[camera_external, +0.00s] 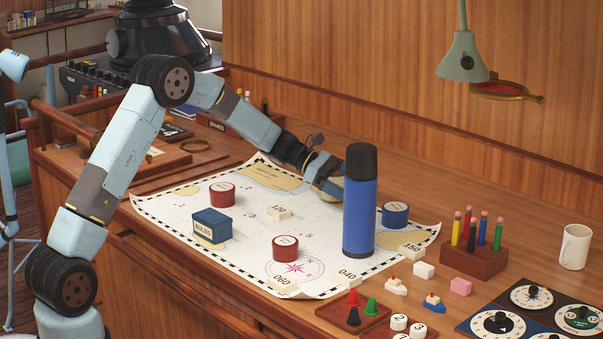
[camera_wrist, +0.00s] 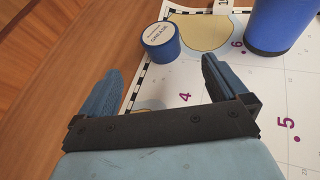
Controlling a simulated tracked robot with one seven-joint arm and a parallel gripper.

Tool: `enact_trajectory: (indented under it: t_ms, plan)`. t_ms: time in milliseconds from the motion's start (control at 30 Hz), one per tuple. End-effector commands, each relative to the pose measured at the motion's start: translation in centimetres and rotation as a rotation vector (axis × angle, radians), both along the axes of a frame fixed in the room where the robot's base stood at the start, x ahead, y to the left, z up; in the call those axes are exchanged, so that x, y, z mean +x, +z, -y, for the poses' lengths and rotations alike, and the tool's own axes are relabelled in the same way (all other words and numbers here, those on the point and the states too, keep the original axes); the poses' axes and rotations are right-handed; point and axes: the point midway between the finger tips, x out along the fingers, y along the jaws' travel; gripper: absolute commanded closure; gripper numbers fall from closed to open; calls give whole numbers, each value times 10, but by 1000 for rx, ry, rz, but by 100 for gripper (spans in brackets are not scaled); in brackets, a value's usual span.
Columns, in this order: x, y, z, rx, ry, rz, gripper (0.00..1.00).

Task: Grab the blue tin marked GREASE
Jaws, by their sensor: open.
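The blue round tin marked GREASE (camera_wrist: 160,45) has a white lid label and shows ahead of my fingertips in the wrist view. In the external view the blue round tin (camera_external: 395,217) sits at the right part of the chart, right of a tall blue flask (camera_external: 359,215). My gripper (camera_wrist: 158,70) is open and empty, its two blue fingers apart, with the tin beyond the gap between them and not touching. In the external view my gripper (camera_external: 326,180) is low over the chart's far edge, behind and left of the flask, which is close to its fingers.
The flask also shows at the upper right of the wrist view (camera_wrist: 280,20). Two red round tins (camera_external: 222,194) (camera_external: 286,249) and a blue box (camera_external: 211,224) stand on the chart (camera_external: 175,205). A pencil block (camera_external: 473,260) and a mug (camera_external: 575,247) are at right.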

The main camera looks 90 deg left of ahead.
Motion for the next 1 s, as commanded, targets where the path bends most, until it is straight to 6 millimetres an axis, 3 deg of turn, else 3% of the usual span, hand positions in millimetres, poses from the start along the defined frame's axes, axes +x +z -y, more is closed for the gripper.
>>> enact_trajectory:
  t_ms: [233,600,1000]
  plan:
    - [11,-12,4,1,-1,2,0]
    - [64,-35,23,0,-1,1,0]
    - [91,-47,34,1,-1,0,0]
